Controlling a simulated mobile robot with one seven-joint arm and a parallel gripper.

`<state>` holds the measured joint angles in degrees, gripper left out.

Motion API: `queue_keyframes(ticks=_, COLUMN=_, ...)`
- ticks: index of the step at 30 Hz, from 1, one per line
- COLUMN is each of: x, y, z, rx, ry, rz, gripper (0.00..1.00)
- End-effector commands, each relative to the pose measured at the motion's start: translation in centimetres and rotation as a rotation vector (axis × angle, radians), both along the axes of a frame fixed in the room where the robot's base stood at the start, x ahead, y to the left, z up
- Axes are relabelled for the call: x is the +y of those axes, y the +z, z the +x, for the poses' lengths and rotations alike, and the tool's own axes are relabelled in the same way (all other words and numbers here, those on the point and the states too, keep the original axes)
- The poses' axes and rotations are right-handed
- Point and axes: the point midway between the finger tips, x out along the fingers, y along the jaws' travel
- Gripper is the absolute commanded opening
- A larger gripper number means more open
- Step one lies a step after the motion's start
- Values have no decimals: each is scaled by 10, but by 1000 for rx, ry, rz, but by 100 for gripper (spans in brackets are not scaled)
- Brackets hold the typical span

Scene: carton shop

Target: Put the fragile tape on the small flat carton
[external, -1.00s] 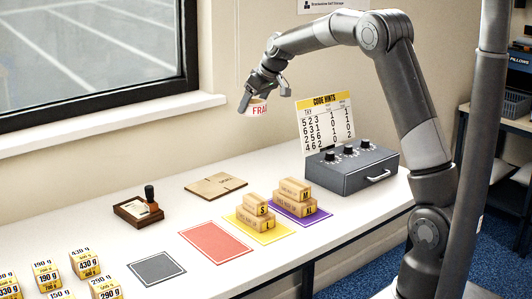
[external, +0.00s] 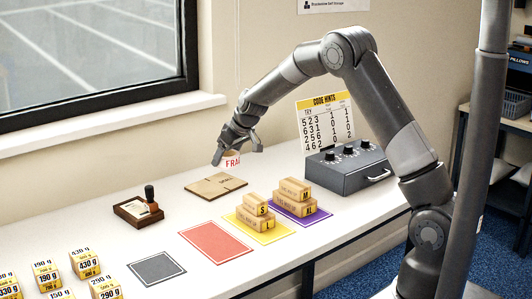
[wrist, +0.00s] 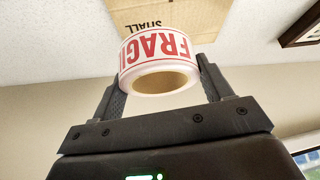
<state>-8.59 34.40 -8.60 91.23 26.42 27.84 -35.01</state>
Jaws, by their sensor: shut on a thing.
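The fragile tape, a white roll with red letters (wrist: 152,47), is held between the fingers of my gripper (wrist: 160,85) in the wrist view. In the external view the tape (external: 232,161) hangs under my gripper (external: 236,150), above the small flat carton. The small flat carton (external: 210,188) is brown and lies flat on the white counter. In the wrist view the carton (wrist: 195,14), marked SMALL, shows beyond the tape. A gap appears between tape and carton; its size is hard to tell.
A wooden stamp tray (external: 130,210) stands left of the carton. Red, yellow and grey mats lie in front, with small boxes (external: 257,213) stacked on the yellow one. A grey lock box (external: 350,168) and a code hints card (external: 326,122) stand to the right.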

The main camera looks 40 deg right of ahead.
Motion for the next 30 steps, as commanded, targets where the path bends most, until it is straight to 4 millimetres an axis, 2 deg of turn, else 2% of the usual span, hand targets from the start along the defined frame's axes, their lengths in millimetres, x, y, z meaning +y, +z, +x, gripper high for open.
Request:
queue_keyframes(ticks=3, x=21, y=-14, z=9, rx=1, ry=3, rz=-2, gripper=49)
queue_keyframes(ticks=8, x=33, y=-21, z=15, rx=-1, ry=0, rz=-1, gripper=49)
queue_keyframes(ticks=11, x=34, y=-26, z=16, rx=0, ry=-1, rz=0, gripper=49)
queue_keyframes(ticks=19, x=33, y=-62, z=15, rx=1, ry=-2, rz=0, gripper=49)
queue_keyframes(ticks=29, x=33, y=-65, z=15, rx=0, ry=-1, rz=0, gripper=49)
queue_keyframes(ticks=30, x=34, y=-65, z=15, rx=0, ry=-1, rz=0, gripper=73)
